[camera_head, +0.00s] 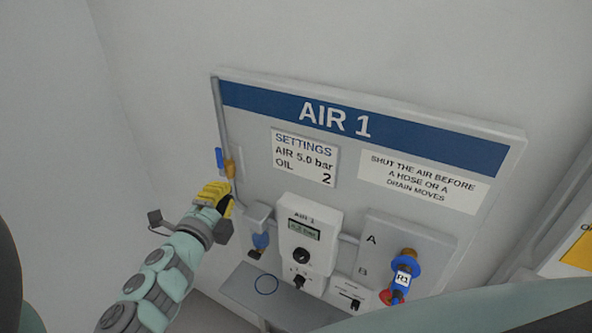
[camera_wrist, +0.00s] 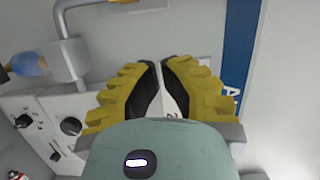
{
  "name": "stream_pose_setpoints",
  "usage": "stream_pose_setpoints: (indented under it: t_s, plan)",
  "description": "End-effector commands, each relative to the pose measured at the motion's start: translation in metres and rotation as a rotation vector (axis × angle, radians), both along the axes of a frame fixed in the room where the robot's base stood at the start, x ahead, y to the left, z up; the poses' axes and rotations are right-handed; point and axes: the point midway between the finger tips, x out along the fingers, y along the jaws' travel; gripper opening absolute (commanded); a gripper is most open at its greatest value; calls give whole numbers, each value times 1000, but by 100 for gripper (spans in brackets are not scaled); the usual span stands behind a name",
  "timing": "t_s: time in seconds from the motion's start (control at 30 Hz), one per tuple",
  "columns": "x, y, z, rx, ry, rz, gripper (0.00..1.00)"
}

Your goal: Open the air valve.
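The air valve (camera_head: 229,169) sits on the grey pipe at the left edge of the AIR 1 board. It has a brass body and a blue handle (camera_head: 219,158) that stands along the pipe, upright in the head view. My gripper (camera_head: 214,190) has yellow fingers and is just below the valve in the head view, close to it; I cannot tell if it touches. In the wrist view my gripper (camera_wrist: 160,66) has its fingertips drawn together with nothing seen between them.
The AIR 1 board (camera_head: 500,150) carries a filter with a blue bowl (camera_head: 260,241), a gauge box (camera_head: 311,225) with a display and knob, and a blue coupling marked R1 (camera_head: 403,278). A grey shelf (camera_head: 290,305) is below. Bare wall lies left of the board.

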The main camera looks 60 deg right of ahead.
Motion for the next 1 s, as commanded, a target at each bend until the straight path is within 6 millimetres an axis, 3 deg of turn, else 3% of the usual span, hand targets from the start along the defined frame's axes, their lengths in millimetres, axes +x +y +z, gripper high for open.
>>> stream_pose_setpoints:
  t_s: [0.2,0.87,1.0]
  plan:
    - [-4,13,-1,1,0,2,0]
    - [-5,14,0,-2,3,0,0]
    - [-1,22,5,-62,64,-1,0]
